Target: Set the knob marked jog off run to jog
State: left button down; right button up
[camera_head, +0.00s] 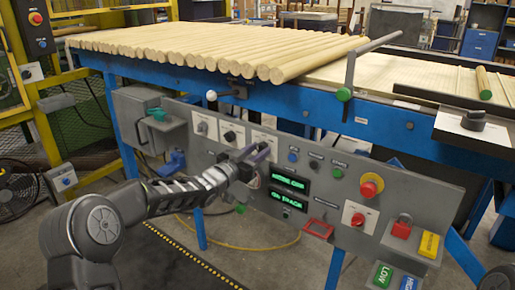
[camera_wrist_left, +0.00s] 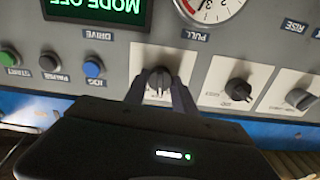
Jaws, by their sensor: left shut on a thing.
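A dark knob (camera_wrist_left: 159,80) on a white plate stands on the grey control panel (camera_head: 330,185). The plate (camera_head: 264,138) shows in the head view, where my gripper covers the knob. My left gripper (camera_wrist_left: 158,88) is shut on this knob, one finger on each side. The knob's own lettering is too small or hidden to read, so I cannot tell its setting from it. A green-lit display (camera_wrist_left: 97,10), upside down in the wrist view, reads MODE OFF. My right gripper is not in view.
Two more dark knobs on white plates (camera_wrist_left: 240,90) (camera_wrist_left: 303,98) sit beside it. Blue (camera_wrist_left: 92,68), black and green buttons and a gauge (camera_wrist_left: 210,8) are close by. A red emergency button (camera_head: 371,185) is further right. Wooden rods (camera_head: 220,48) lie above the panel.

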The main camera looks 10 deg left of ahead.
pick_arm(q)
jog(key=n+p, duration=0.3)
jog(key=shift+r, duration=0.2)
jog(key=shift+f+n+p, duration=0.1)
jog(key=shift+n+p, duration=0.65)
jog(key=shift+n, duration=0.45)
jog(key=shift+f+n+p, duration=0.1)
jog(key=shift+n+p, duration=0.35)
jog(key=shift+n, duration=0.45)
jog(key=c, duration=1)
grip_release()
jog(key=shift+s+a, duration=0.1)
jog(key=shift+s, duration=0.05)
jog(key=v, duration=0.7)
jog(key=shift+s+p, duration=0.25)
jog(key=shift+p, duration=0.1)
